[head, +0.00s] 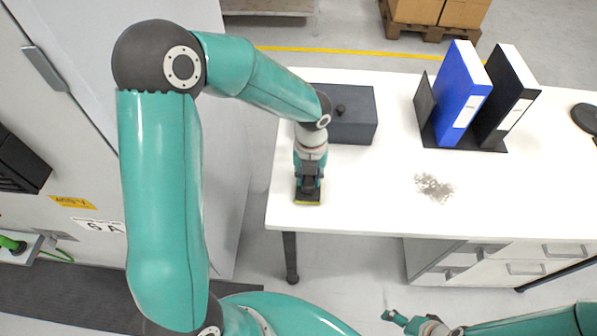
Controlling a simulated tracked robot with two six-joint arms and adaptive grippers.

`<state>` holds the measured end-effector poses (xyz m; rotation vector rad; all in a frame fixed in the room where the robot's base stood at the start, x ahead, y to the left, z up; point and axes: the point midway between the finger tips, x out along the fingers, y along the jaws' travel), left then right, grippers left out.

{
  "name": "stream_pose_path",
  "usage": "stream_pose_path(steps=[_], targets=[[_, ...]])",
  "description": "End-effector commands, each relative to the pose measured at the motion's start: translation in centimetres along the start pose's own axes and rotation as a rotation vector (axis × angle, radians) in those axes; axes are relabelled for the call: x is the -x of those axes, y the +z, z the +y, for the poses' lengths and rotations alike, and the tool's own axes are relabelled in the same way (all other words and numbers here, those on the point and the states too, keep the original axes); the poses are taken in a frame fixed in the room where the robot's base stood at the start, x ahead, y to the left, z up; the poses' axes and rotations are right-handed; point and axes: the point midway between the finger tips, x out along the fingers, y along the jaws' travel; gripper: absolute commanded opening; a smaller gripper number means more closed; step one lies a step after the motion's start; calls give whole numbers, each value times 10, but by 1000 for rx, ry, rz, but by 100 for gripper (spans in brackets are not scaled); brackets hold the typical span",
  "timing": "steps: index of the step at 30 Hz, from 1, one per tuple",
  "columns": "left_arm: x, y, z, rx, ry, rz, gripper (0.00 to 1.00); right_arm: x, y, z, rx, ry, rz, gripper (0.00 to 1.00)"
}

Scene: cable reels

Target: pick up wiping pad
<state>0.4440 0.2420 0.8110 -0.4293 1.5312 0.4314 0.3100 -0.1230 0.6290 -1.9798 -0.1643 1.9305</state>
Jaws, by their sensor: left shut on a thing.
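My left gripper (309,184) points down at the near left part of the white table and is shut on the wiping pad (308,203). Only a dark strip with a yellow edge of the pad shows below the fingers, at the table top. I cannot tell whether the pad touches the table. My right gripper (390,315) shows at the bottom, in front of the table and low; it is small, and its finger opening is unclear.
A dark grey box (352,118) stands behind my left gripper. A blue binder (461,92) and a black binder (507,95) stand in a holder. A tall cabinet (225,150) is at the left.

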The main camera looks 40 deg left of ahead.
Motion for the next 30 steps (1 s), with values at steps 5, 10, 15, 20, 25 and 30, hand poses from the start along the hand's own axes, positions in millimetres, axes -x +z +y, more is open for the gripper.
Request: stream_pose_path(steps=[5, 10, 15, 20, 25, 30], targets=[[14, 1, 0, 0, -2, -4, 0, 2, 0, -1, 0, 0, 0, 79], [43, 2, -1, 1, -5, -8, 0, 4, 0, -1, 0, 0, 0, 79], [88, 2, -1, 1, -7, -10, 0, 7, 0, -2, 0, 0, 0, 79], [133, 2, -1, 1, -7, -9, 0, 9, 0, -3, 0, 0, 0, 79], [170, 1, 0, 2, -5, -6, 0, 11, 0, -4, 0, 0, 0, 79], [191, 0, 0, 1, -4, -4, 0, 13, 0, -5, 0, 0, 0, 79]])
